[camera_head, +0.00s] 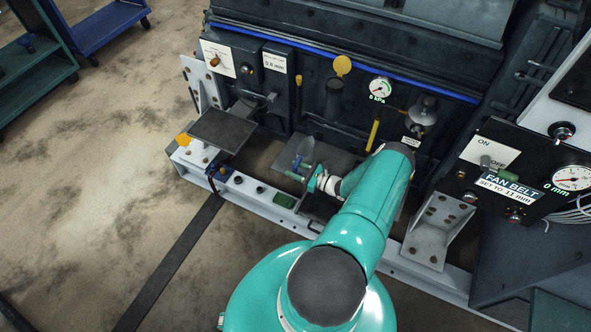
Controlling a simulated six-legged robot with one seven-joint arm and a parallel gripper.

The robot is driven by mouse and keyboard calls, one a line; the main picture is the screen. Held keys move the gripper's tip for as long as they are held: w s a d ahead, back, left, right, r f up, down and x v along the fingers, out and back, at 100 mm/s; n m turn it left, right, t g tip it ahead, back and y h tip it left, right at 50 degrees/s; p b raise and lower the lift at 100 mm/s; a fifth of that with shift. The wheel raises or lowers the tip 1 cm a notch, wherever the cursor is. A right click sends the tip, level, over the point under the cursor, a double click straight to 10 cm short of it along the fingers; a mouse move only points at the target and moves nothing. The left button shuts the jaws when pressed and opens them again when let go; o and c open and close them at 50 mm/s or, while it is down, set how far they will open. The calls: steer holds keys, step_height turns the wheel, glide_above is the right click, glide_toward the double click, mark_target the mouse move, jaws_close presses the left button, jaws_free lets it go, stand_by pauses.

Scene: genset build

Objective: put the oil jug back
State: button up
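A small grey-blue vessel (305,148), which looks like the oil jug, is at the middle of the view, just beyond my gripper. A blue part, perhaps its handle, shows at the green fingertips. My gripper (298,169) reaches in from the lower right, low over the dark bay in front of the engine. Its fingers lie at or beside the blue part; whether they are closed on it is too small to tell. A dark flat plate (341,163) lies behind and right of the vessel. I cannot tell whether the vessel rests on it.
The engine carries a dark filler pipe (334,100), a raised yellow cap (342,65), a gauge (380,88) and a yellow handle (373,134). A grey raised plate (222,131) stands left. The fan-belt panel (511,172) stands right. The white frame rail (249,203) crosses in front.

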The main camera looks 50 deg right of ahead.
steer(key=v, duration=1.4)
steer(key=w+a+r+n+g+y, duration=0.25)
steer(key=w+r+n+g, duration=0.2)
steer(key=r, duration=0.45)
steer(key=w+a+r+n+g+y, duration=0.1)
steer(key=w+r+n+g+y, duration=0.25)
steer(key=w+r+n, duration=0.4)
steer(key=w+a+r+n+g+h, duration=0.1)
steer(key=w+a+r+n+g, duration=0.15)
steer(key=a+r, duration=0.5)
steer(key=w+a+r+n+g+h, duration=0.15)
steer(key=a+r+n+g, duration=0.3)
steer(key=r, duration=0.65)
steer(key=s+a+r+n+g+h, duration=0.1)
steer(key=s+a+r+n+h, duration=0.15)
steer(key=a+r, duration=0.45)
steer(key=s+a+r+n+h, duration=0.2)
steer(key=a+r+n, duration=0.2)
steer(key=a+r, duration=0.3)
steer(key=s+a+r+n+t+h, duration=0.4)
steer(key=s+a+r+n, duration=0.3)
steer(key=s+a, duration=0.3)
steer(key=shift+s+a+r, duration=0.35)
steer(key=shift+s+r, duration=0.4)
steer(key=shift+r, duration=0.05)
